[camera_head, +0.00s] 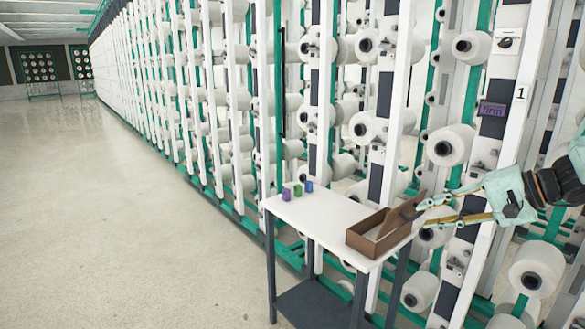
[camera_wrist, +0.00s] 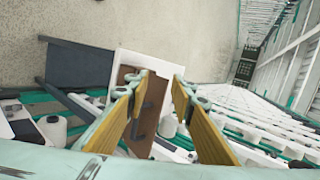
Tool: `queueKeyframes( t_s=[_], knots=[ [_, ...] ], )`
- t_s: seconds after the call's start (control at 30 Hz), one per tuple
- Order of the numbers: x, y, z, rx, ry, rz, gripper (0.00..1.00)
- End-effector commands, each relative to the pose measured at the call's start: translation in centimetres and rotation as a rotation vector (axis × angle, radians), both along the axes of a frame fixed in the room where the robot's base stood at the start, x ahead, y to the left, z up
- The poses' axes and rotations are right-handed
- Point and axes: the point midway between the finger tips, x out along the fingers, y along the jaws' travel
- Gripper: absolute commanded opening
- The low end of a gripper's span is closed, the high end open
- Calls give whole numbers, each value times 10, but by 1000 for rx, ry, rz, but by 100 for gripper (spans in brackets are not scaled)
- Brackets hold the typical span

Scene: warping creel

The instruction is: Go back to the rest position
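My gripper (camera_head: 424,214) is at the right of the head view, above the right end of a small white table. Its two yellow-lined fingers point left, just right of and above a brown open box (camera_head: 362,242). In the wrist view the fingers of my gripper (camera_wrist: 160,80) stand apart with nothing held between them. The brown box (camera_wrist: 152,100) shows behind the gap, with small dark parts in it that I cannot identify. My gripper looks apart from the box, though the fingertips overlap its right end in the head view.
The white table (camera_head: 325,215) bears a purple block (camera_head: 286,194), a green block (camera_head: 297,190) and a blue block (camera_head: 308,186) at its far left. The creel (camera_head: 235,100) with many white bobbins stands close behind. The floor (camera_head: 110,200) at left is clear.

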Motion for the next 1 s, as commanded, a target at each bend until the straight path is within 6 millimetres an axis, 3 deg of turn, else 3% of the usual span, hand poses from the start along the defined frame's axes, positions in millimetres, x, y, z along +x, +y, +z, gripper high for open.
queueKeyframes(
  t_s=[0.1,0.4,1.0],
  knots=[
    [-17,26,12,-31,19,43,23],
    [-62,81,32,-112,71,135,23],
    [-164,159,60,-303,147,287,23]
  ],
)
